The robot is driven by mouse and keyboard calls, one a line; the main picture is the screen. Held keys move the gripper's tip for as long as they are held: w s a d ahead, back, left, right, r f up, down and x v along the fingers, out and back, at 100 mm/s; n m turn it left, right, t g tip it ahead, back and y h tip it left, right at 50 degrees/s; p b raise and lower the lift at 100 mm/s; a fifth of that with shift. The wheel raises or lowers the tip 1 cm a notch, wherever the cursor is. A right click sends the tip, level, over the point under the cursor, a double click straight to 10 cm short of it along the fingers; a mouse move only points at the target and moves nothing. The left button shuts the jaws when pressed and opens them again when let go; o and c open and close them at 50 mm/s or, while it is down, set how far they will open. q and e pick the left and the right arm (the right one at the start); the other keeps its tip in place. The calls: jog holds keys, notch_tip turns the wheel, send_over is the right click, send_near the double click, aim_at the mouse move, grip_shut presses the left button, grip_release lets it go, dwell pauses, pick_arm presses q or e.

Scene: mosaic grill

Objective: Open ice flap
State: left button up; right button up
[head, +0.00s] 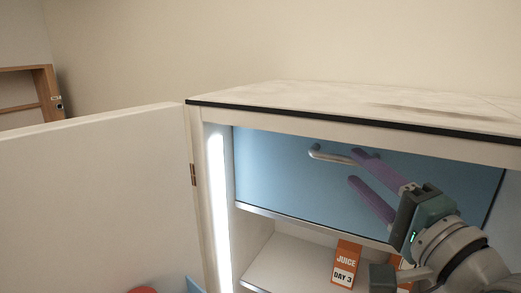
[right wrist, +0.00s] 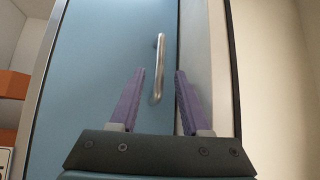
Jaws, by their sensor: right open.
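The ice flap (head: 280,170) is a blue panel in the upper part of the white fridge, and it looks shut. A curved metal handle (head: 325,154) sits near its top edge. My right gripper (head: 358,168) is open in front of the flap, its purple fingers reaching towards the handle. In the right wrist view the handle (right wrist: 158,70) shows between and beyond the fingertips (right wrist: 160,72) of the same gripper. I cannot tell whether the fingers touch it. Part of the handle is hidden behind the upper finger in the head view. My left gripper is not in view.
The fridge door (head: 95,190) stands open to the left. The fridge top (head: 370,105) overhangs the flap. A wooden shelf unit (head: 30,95) is at the far left.

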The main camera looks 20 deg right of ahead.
aim_at(348, 163)
jog(key=shift+w+d+r+p, duration=0.1)
jog(key=shift+w+r+p, duration=0.1)
jog(key=shift+w, duration=0.95)
jog(key=shift+w+d+r+p, duration=0.1)
jog(key=shift+w+p, duration=0.05)
jog(key=shift+w, duration=1)
grip_shut()
